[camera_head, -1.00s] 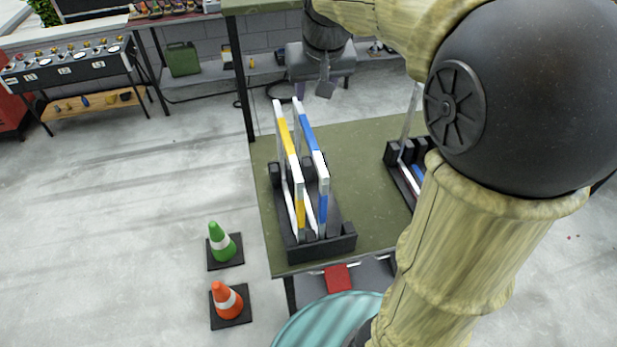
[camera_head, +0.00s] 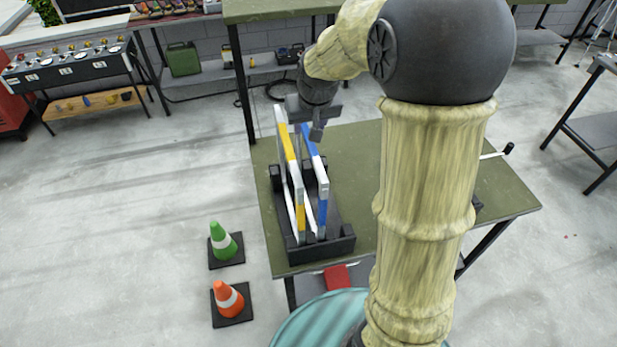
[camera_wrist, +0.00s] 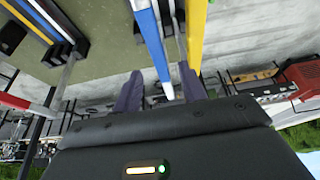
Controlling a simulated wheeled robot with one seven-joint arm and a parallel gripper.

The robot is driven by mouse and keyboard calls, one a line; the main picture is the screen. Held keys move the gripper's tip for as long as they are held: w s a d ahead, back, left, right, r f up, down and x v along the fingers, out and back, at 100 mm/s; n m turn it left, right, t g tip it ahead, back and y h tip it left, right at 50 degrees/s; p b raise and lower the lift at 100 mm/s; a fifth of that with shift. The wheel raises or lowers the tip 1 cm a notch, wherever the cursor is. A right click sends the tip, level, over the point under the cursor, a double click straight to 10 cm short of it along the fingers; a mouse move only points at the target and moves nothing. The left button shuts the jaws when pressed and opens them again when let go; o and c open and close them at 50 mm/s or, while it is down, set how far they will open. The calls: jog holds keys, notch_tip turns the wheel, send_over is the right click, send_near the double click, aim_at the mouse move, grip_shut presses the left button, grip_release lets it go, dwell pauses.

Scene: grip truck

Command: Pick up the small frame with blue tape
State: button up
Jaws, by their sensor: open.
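The small frame with blue tape (camera_head: 310,150) stands upright in a black rack, beside the frame with yellow tape (camera_head: 287,145) on its left. In the wrist view the blue-taped frame (camera_wrist: 150,38) runs down towards the space between my two dark fingers, with the yellow-taped frame (camera_wrist: 196,35) to its right. My gripper (camera_head: 316,128) is open at the far upper end of the blue-taped frame. In the wrist view my gripper (camera_wrist: 162,88) has a finger on each side of that frame's end. I cannot tell whether they touch it.
The black rack (camera_head: 322,248) sits on the green table (camera_head: 350,150) near its left edge. A green cone (camera_head: 222,241) and an orange cone (camera_head: 228,298) stand on the floor to the left. The wrist view shows another rack with a blue bar (camera_wrist: 40,22) at upper left.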

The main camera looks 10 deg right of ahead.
jog(key=shift+w+f, duration=0.15)
jog(key=shift+f, duration=0.3)
jog(key=shift+p+x, duration=1.3)
jog(key=shift+x, duration=1.35)
jog(key=shift+d, duration=0.1)
jog(key=shift+f+b, duration=0.3)
grip_shut()
